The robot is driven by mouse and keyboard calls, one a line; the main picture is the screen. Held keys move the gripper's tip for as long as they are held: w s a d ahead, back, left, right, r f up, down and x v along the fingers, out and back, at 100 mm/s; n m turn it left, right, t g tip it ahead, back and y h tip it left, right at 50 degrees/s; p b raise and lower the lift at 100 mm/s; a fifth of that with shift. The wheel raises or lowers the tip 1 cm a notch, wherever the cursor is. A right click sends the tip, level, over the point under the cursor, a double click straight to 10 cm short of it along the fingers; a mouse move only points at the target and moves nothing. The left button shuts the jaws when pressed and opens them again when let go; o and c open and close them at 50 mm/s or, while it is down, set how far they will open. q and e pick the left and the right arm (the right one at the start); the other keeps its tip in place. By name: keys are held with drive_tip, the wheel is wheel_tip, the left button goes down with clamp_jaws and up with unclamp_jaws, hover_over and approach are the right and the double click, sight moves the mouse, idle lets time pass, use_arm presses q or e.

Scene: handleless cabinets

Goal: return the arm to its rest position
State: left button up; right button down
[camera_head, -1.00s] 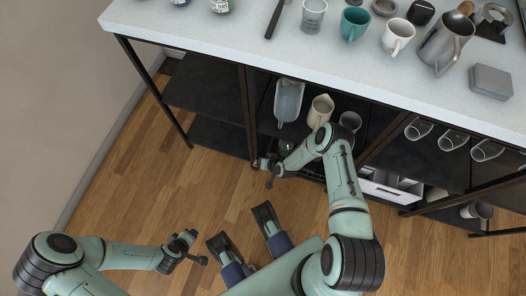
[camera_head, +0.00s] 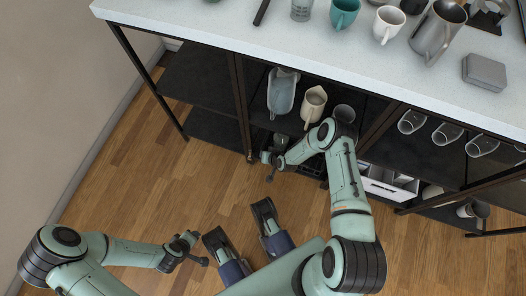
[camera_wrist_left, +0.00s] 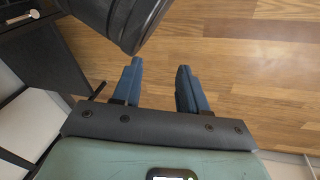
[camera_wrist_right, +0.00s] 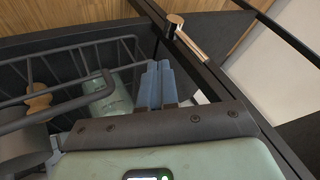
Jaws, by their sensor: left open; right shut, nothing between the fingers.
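My right arm (camera_head: 349,185) reaches forward to the cabinet's dark lower shelf. Its gripper (camera_head: 268,162) is small and partly hidden in the head view. In the right wrist view its blue fingers (camera_wrist_right: 158,80) are together and empty, beside a black wire basket (camera_wrist_right: 75,50). My left arm (camera_head: 128,252) is low at the left, apart from the cabinet. Its gripper (camera_head: 197,249) is over the wood floor. In the left wrist view its blue fingers (camera_wrist_left: 158,88) are spread with nothing between them.
The basket holds a greenish container (camera_wrist_right: 118,95) and a tan item (camera_wrist_right: 38,97). Cabinet posts (camera_head: 240,105) and the pale countertop (camera_head: 300,50) bound the right arm's space. A jug (camera_head: 313,104) and blue-grey scoop (camera_head: 281,92) stand inside. The floor (camera_head: 160,200) left is clear.

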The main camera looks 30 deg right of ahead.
use_arm(q)
wheel_tip(320, 180, up, 5)
drive_tip(key=s+d+p, duration=0.2)
drive_tip(key=p, duration=0.1)
drive_tip(key=shift+s+d+g+h, duration=0.15)
drive_tip(key=shift+d+g+h, duration=0.15)
drive_tip(key=shift+g, duration=0.1)
use_arm(e)
drive_tip(key=v, duration=0.9)
drive_tip(key=shift+a+r, duration=0.15)
drive_tip(key=shift+r, duration=0.35)
